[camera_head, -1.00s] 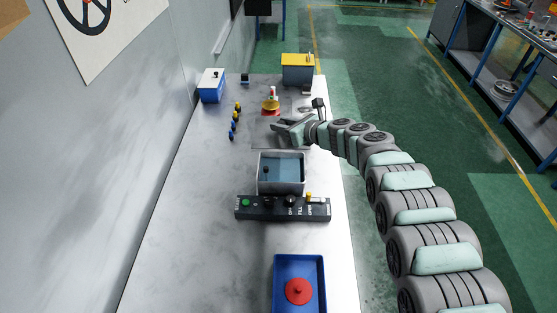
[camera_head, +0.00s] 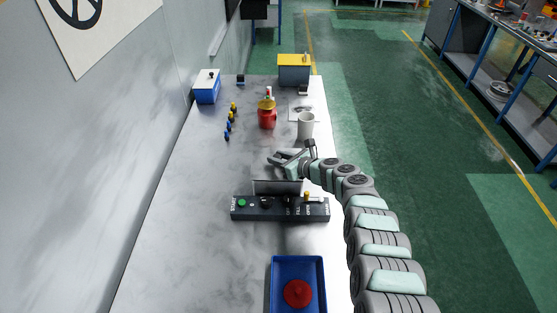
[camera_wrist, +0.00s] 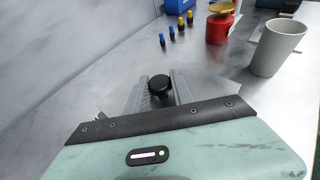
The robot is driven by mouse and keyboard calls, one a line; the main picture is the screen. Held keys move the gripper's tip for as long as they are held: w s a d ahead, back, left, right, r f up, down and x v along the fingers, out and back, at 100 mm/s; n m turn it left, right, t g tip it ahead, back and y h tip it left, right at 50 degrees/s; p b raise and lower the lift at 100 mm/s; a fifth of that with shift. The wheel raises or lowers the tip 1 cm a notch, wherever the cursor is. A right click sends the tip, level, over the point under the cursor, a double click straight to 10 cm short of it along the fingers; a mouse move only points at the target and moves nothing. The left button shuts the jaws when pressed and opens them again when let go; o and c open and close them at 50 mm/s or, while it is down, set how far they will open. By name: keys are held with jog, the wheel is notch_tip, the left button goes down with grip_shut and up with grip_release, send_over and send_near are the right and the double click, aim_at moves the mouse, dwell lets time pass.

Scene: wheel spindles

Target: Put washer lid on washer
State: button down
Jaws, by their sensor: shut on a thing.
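My gripper (camera_head: 277,159) is shut on the black knob (camera_wrist: 159,84) of the washer lid. The knob sits between the two grey fingers in the wrist view. The lid (camera_head: 268,172) is a flat plate that looks much like the metal table, so its edges are hard to make out. It is over the washer and hides its opening. Only the dark front wall of the washer (camera_head: 278,187) shows, just behind the control panel. I cannot tell whether the lid rests on the rim or hovers above it.
The control panel (camera_head: 280,209) stands in front of the washer. A blue tray (camera_head: 275,285) holds a red part (camera_head: 298,293). Behind are a white cup (camera_head: 306,126), a red can (camera_head: 267,118) and several small spindles (camera_head: 229,125). The table's left side is clear.

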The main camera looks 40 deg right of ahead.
jog(key=c, duration=1.1)
grip_release()
jog(key=shift+r, duration=0.1)
jog(key=shift+s+d+r+p, duration=0.15)
jog(key=shift+s+r+p, duration=0.05)
jog(key=shift+s+p, duration=0.35)
jog(key=p+v, duration=0.4)
jog(key=v, duration=0.6)
jog(key=shift+s, duration=0.35)
jog(key=shift+r, duration=0.1)
